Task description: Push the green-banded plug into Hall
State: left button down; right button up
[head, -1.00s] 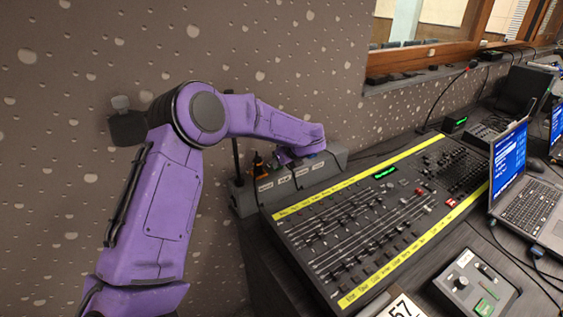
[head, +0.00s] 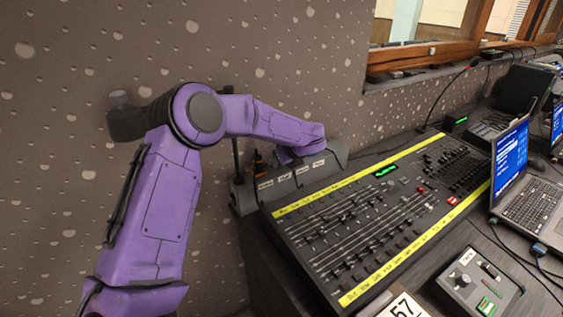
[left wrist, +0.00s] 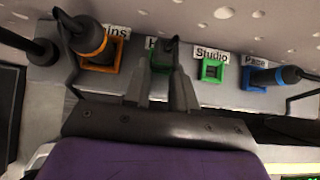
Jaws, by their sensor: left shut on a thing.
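My left gripper (left wrist: 166,82) is shut on a dark plug (left wrist: 172,48) at the Hall socket (left wrist: 159,60), in the left wrist view. The fingers cover most of the plug, so its green band and how deep it sits cannot be told. The Hall label is partly hidden. A green frame shows around that socket. In the head view my left arm reaches over the grey socket box (head: 243,200), and the gripper is mostly hidden behind the wrist. My right gripper is not in view.
An orange-banded plug (left wrist: 92,41) sits in the orange-framed socket at left. The green-framed Studio socket (left wrist: 212,71) is empty. A blue-banded plug (left wrist: 272,76) is at the blue-framed socket at right. The fader desk (head: 365,215) stands beside the box, with a laptop (head: 515,180) beyond.

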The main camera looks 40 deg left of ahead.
pick_arm(q)
jog(key=shift+s+f+b, duration=0.2)
jog(key=shift+f+b, duration=0.15)
jog(key=shift+b, duration=0.05)
dwell(0.9)
jog(key=c, duration=0.8)
grip_release()
jog(key=shift+w+r, duration=0.1)
jog(key=shift+w, duration=0.05)
